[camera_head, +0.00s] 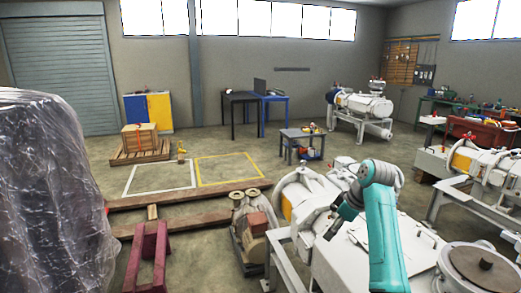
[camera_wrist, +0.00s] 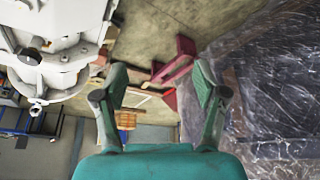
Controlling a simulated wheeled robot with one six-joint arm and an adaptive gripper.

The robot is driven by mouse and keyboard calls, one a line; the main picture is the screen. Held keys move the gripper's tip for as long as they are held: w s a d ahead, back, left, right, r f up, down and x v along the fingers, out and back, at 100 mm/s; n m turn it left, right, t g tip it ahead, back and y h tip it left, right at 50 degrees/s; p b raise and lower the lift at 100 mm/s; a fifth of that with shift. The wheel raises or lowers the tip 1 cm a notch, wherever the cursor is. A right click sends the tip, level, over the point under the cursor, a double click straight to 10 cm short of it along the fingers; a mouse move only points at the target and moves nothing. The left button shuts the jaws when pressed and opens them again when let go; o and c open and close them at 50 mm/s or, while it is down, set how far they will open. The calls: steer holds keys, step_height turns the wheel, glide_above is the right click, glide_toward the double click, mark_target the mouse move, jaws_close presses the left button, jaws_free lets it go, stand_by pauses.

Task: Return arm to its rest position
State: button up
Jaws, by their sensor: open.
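My teal arm reaches up from the lower right of the head view and bends at a grey joint. My gripper (camera_head: 331,230) hangs there beside and over the white vacuum pump (camera_head: 318,208); contact with it cannot be told. In the wrist view my gripper (camera_wrist: 162,84) is open, its two fingers spread wide with nothing between them. The white pump also fills the upper left of the wrist view (camera_wrist: 60,65).
A plastic-wrapped load (camera_head: 50,200) stands at the left. A red stand (camera_head: 150,255) and a small motor pump (camera_head: 253,225) are on the floor left of the white pump. A grey cart (camera_head: 303,136) stands behind. Floor with painted rectangles (camera_head: 228,170) is clear.

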steer(key=s+a+f+m+t, duration=0.15)
steer(key=s+f, duration=0.25)
steer(key=f, duration=0.8)
steer(key=s+a+f+m+t, duration=0.1)
steer(key=s+f+m, duration=0.15)
steer(key=f, duration=0.95)
steer(key=s+f+m+t+h, duration=0.1)
steer(key=s+f+t, duration=0.1)
steer(key=s+f, duration=0.6)
steer(key=s+f+m+t+h, duration=0.15)
steer(key=s+f, duration=0.25)
steer(key=s, duration=0.7)
steer(key=s+a+r+m+t, duration=0.1)
steer(key=s+r+m+t, duration=0.2)
steer(key=s, duration=1.9)
steer(key=s+r+t+h, duration=0.1)
steer(key=s+r+t, duration=0.2)
steer(key=s+r, duration=1.2)
step_height(320, 180, up, 3)
steer(key=shift+s+r+m, duration=0.2)
steer(key=shift+s+m, duration=0.2)
steer(key=shift+m, duration=0.05)
steer(key=shift+a, duration=0.1)
